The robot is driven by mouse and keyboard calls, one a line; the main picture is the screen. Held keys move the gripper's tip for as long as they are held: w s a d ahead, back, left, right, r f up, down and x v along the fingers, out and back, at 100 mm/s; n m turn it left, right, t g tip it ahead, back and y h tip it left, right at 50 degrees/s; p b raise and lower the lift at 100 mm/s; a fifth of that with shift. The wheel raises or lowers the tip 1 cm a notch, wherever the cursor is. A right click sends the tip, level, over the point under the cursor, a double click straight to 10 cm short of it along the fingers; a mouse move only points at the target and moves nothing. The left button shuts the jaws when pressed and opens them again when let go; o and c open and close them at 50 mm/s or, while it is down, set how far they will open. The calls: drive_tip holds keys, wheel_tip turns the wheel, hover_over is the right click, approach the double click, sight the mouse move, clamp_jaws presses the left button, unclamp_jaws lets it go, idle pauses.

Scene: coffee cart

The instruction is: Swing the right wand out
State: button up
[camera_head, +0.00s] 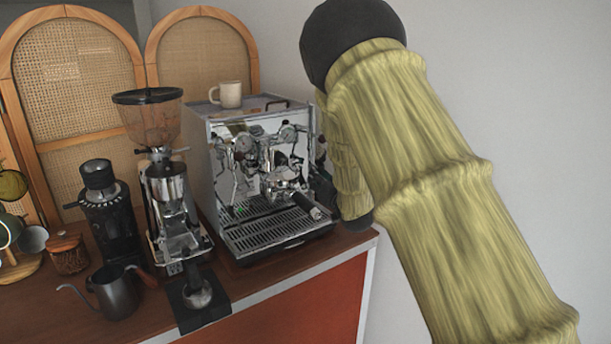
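The chrome espresso machine (228,180) stands at the right end of the counter, its front towards me. A portafilter with a dark handle (309,208) sits in its group head and points towards the lower right. The right wand cannot be made out clearly among the reflections and dark shapes at the machine's right front. My arm crosses the right of the view and bends down beside the machine's right side. Dark parts at its end, probably my gripper (324,184), are close to the machine's right front. The fingers are mostly hidden, and contact with the wand cannot be seen.
A beige mug (230,94) stands on the machine's top. A coffee grinder (168,190) is just left of the machine, with a second black grinder (108,215) and a dark kettle (115,292) farther left. The counter's right edge and a bare wall lie to the right.

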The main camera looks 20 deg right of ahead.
drive_tip(key=shift+w+d, duration=0.15)
drive_tip(key=shift+w, duration=0.5)
drive_tip(key=shift+w+r, duration=0.1)
